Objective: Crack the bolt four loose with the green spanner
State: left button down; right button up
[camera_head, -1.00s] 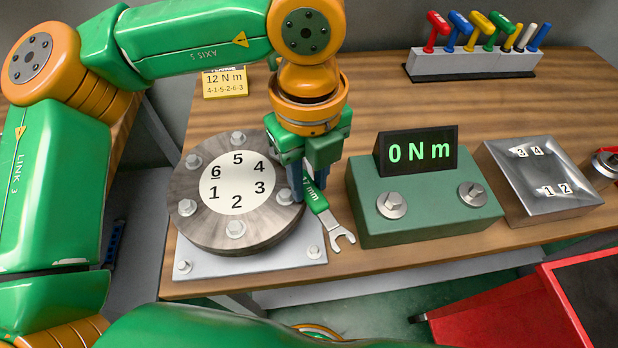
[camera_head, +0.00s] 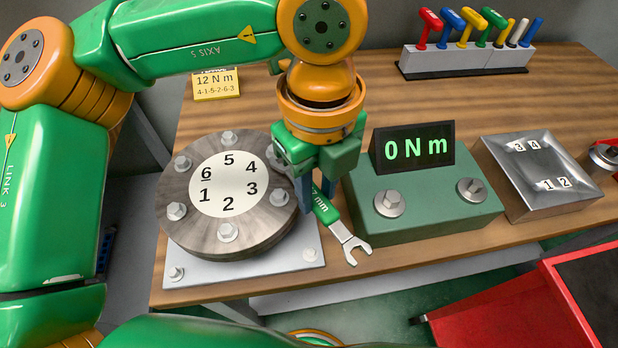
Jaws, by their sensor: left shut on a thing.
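My left gripper (camera_head: 316,200) is shut on the green spanner (camera_head: 324,210), with its fingers pointing down around the handle. The spanner's silver open end (camera_head: 353,248) points down and to the right, between the flange and the green torque tester. Part of an "mm" label shows on the handle; its upper end is hidden by the gripper. The round grey flange (camera_head: 255,225) has a white dial numbered 1 to 6 and a bolt beside each number. Bolt four (camera_head: 274,158), at the flange's upper right, is apart from the spanner's open end and close behind my gripper. My right gripper is not in view.
A green torque tester (camera_head: 430,219) reading 0 N m stands right of the spanner. A metal block (camera_head: 540,180) numbered 1 to 4 is farther right. A tool rack (camera_head: 465,60) stands at the back, a yellow 12 N m card (camera_head: 217,84) at back left. A red cart (camera_head: 500,310) is front right.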

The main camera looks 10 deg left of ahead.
pick_arm(q)
jog(key=shift+s+d, duration=0.4)
jog(key=shift+s, duration=0.05)
jog(key=shift+r, duration=0.65)
jog(key=shift+r+p, duration=1.2)
jog(key=shift+r, duration=0.35)
